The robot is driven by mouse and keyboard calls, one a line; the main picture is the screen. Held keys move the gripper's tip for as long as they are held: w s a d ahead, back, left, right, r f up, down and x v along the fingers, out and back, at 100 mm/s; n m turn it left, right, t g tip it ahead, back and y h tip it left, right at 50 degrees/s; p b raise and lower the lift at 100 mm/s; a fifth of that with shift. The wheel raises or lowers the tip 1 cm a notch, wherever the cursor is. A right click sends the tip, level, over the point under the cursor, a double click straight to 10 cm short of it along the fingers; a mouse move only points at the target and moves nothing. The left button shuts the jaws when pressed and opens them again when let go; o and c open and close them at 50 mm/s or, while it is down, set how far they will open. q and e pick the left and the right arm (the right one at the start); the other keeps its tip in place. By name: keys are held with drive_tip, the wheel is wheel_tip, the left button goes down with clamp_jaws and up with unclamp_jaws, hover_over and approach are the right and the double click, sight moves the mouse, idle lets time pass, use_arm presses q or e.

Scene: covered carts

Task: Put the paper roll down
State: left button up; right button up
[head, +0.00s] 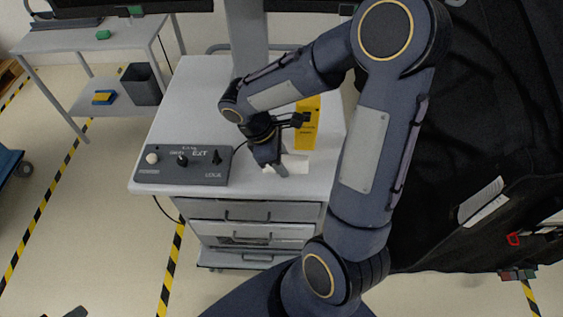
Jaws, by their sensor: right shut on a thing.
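My right arm reaches over the white cart (190,105), and its gripper (273,163) points down just above or at the cart top. It is shut on a white thing, which I take for the paper roll (293,163). The roll shows beside the fingers, and much of it is hidden by the gripper. I cannot tell whether it touches the cart top. A small dark tip at the bottom left edge may be my left gripper (75,312); too little of it shows to tell its state.
A grey control box (182,165) with knobs lies on the cart's front left. A yellow item (307,125) is behind my right gripper. The cart's left top is clear. A grey side table (90,37) and dark bin (140,84) stand left; a black covered bulk (480,120) is right.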

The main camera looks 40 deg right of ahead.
drive_tip(key=shift+f, duration=0.95)
drive_tip(key=shift+f, duration=0.2)
drive_tip(key=o, duration=1.1)
drive_tip(key=shift+c, duration=0.2)
drive_tip(key=shift+r, duration=0.15)
